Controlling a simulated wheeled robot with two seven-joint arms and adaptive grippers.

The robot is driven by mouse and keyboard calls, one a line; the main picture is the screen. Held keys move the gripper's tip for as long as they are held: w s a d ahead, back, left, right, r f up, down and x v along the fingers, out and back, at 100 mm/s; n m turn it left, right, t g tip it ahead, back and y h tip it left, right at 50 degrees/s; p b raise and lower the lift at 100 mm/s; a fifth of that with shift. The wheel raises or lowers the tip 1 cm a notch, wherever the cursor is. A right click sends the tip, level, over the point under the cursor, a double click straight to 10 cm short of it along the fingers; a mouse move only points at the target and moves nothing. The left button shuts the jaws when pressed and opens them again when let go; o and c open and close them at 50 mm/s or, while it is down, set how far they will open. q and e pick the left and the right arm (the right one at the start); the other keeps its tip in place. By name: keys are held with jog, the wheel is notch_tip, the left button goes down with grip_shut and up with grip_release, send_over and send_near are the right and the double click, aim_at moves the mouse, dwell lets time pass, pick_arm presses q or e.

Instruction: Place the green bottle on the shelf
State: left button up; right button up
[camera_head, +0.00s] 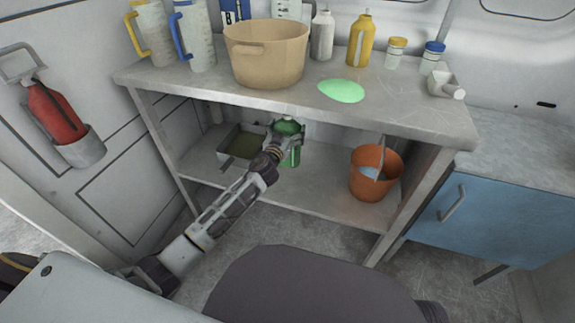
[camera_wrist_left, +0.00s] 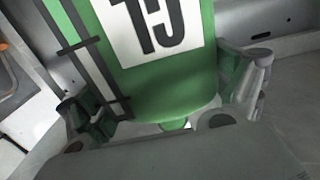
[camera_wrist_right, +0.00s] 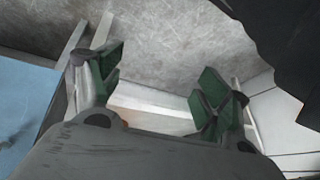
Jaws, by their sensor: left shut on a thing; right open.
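The green bottle (camera_head: 291,157) is in the space below the worktop, above the lower shelf (camera_head: 325,193). My left gripper (camera_head: 284,136) is shut around it and hides part of it. In the left wrist view the bottle (camera_wrist_left: 165,85), with a white label and dark lettering, fills the space between the two fingers of my left gripper (camera_wrist_left: 168,98). I cannot tell whether its base touches the shelf. My right gripper (camera_wrist_right: 160,88) is open and empty in the right wrist view, with a grey surface beyond it. It is not seen in the head view.
A grey tray (camera_head: 226,157) stands left of the bottle and an orange bucket (camera_head: 372,177) right of it on the lower shelf. The worktop (camera_head: 400,112) above holds jugs, a tan tub (camera_head: 266,55), bottles, jars and a green puddle (camera_head: 341,91).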

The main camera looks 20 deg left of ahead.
jog(key=shift+f, duration=0.15)
pick_arm(q)
notch_tip(320, 180, down, 6)
jog(key=b, duration=0.3)
jog(key=shift+r, duration=0.2)
pick_arm(e)
notch_tip(320, 180, down, 6)
jog(key=a+t+y, duration=0.1)
jog(key=shift+w+a+f+m, duration=0.2)
jog(key=shift+w+a+m, duration=0.05)
jog(key=shift+a+m, duration=0.05)
pick_arm(q)
jog(key=shift+f, duration=0.15)
jog(key=shift+f+b, duration=0.75)
jog(key=shift+f, duration=0.15)
jog(key=shift+f+b, duration=0.6)
jog(key=shift+f, duration=0.4)
pick_arm(e)
jog(key=shift+w+a+f+t, duration=0.1)
jog(key=shift+a+f+t, duration=0.1)
jog(key=shift+f, duration=0.65)
jog(key=shift+a+f+t, duration=0.1)
jog(key=shift+f+t, duration=0.1)
jog(key=shift+f, duration=0.65)
pick_arm(q)
jog(key=shift+f, duration=0.15)
pick_arm(e)
jog(key=shift+f+y, duration=0.15)
jog(key=shift+y, duration=0.15)
